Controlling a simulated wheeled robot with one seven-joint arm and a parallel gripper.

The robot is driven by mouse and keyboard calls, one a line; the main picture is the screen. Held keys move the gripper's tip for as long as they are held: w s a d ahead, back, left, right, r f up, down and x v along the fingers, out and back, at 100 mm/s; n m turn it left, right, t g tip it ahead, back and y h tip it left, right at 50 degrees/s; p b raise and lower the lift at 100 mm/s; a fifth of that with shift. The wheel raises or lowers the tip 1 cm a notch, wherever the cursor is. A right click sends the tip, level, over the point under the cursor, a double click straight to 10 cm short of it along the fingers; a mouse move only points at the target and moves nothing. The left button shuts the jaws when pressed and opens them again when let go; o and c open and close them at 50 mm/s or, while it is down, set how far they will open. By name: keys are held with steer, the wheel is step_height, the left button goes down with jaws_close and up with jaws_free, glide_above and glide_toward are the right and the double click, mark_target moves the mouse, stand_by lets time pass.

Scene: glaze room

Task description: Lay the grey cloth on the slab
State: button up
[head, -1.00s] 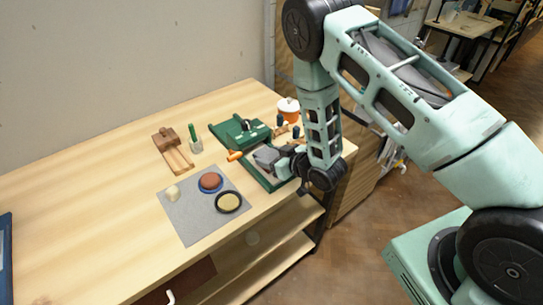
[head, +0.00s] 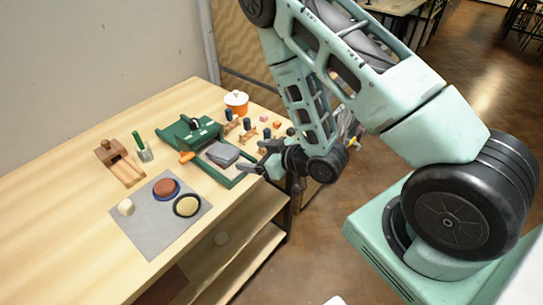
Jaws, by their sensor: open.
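The grey cloth (head: 222,153) is a small folded-looking grey piece. It lies in the green-framed bed (head: 234,181) of a green press-like device on the table. Some pale surface shows around the cloth; I cannot clearly tell the slab apart from the bed at this size. My gripper (head: 253,158) is open and empty just right of the cloth, at the table's right edge, and looks apart from it. My gripper's fingers point left toward the cloth.
A grey mat (head: 150,235) holds a brown-topped blue dish (head: 167,188), a black-rimmed dish (head: 187,206) and a pale lump (head: 125,207). An orange pot (head: 236,102), wooden block (head: 112,152), green-handled tool (head: 139,141) and several small pieces stand nearby. The table's left is bare.

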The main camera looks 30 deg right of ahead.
steer(key=shift+p+v, duration=2.8)
steer(key=shift+p, duration=0.3)
steer(key=w+a+r+n+g+h+b, duration=0.1)
steer(key=a+r+g+h+b, duration=0.15)
steer(key=a+g+b, duration=0.6)
steer(key=s+a+r+g+h+b, duration=0.1)
steer(key=s+a+r+g, duration=0.1)
steer(key=s+r, duration=0.3)
steer(key=s+a+r+n+g+h, duration=0.1)
steer(key=s+r, duration=0.4)
steer(key=s, duration=0.9)
steer(key=shift+a+r+n+g+h+b, duration=0.35)
steer(key=shift+a+r+h, duration=0.1)
steer(key=shift+a, duration=0.75)
steer(key=shift+s, duration=0.1)
